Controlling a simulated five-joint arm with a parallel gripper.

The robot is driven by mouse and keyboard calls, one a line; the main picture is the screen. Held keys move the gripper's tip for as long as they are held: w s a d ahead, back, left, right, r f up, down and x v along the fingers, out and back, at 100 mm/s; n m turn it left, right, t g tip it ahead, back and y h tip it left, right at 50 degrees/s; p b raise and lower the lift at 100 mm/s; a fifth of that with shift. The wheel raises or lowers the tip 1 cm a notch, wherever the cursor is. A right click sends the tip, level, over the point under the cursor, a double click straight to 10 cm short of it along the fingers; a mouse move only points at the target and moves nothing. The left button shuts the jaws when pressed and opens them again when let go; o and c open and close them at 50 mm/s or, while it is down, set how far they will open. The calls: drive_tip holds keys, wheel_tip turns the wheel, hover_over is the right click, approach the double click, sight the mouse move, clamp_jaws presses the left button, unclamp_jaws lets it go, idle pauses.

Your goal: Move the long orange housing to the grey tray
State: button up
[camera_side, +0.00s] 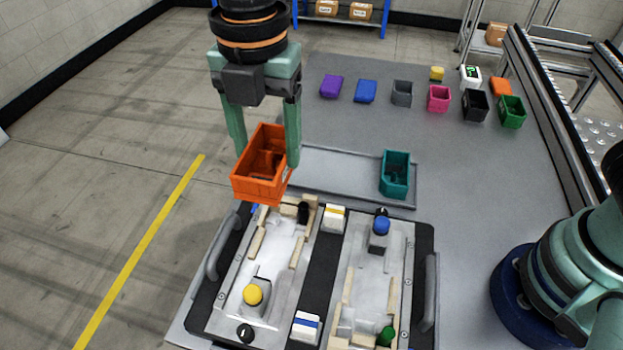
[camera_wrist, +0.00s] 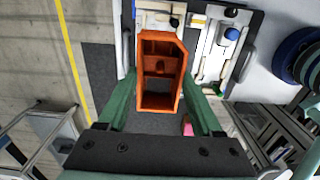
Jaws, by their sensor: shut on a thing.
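The long orange housing (camera_side: 262,172) is an open box held between the two green fingers of my gripper (camera_side: 266,143). In the side view it is up in the air, over the far left end of the pallet fixture and the left part of the grey tray. In the wrist view the housing (camera_wrist: 161,75) sits between the fingers of my gripper (camera_wrist: 161,97), open side toward the camera. The grey tray (camera_side: 335,165) is a flat tray on the table with a teal housing (camera_side: 396,174) standing at its right end. The tray's left end is hidden behind the housing and gripper.
The pallet fixture (camera_side: 325,275) has two bays with clamps, yellow, blue and green knobs, and raised side handles. Several small coloured boxes stand at the back, including a pink one (camera_side: 438,98) and a green one (camera_side: 512,111). The tray's middle is clear.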

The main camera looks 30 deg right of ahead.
wheel_tip(320, 180, up, 2)
drive_tip(key=shift+r, duration=0.15)
drive_tip(key=shift+w+r, duration=0.1)
drive_tip(key=shift+r, duration=0.15)
drive_tip(key=shift+w+d+r+m, duration=0.15)
drive_tip(key=shift+d+m, duration=0.15)
drive_tip(key=shift+m, duration=0.2)
drive_tip(key=w+d+m, duration=0.3)
drive_tip(key=d+m, duration=0.1)
drive_tip(key=m, duration=3.1)
hover_over(354, 175)
wheel_tip(354, 175, down, 3)
wheel_tip(354, 175, down, 20)
drive_tip(key=shift+r, duration=0.1)
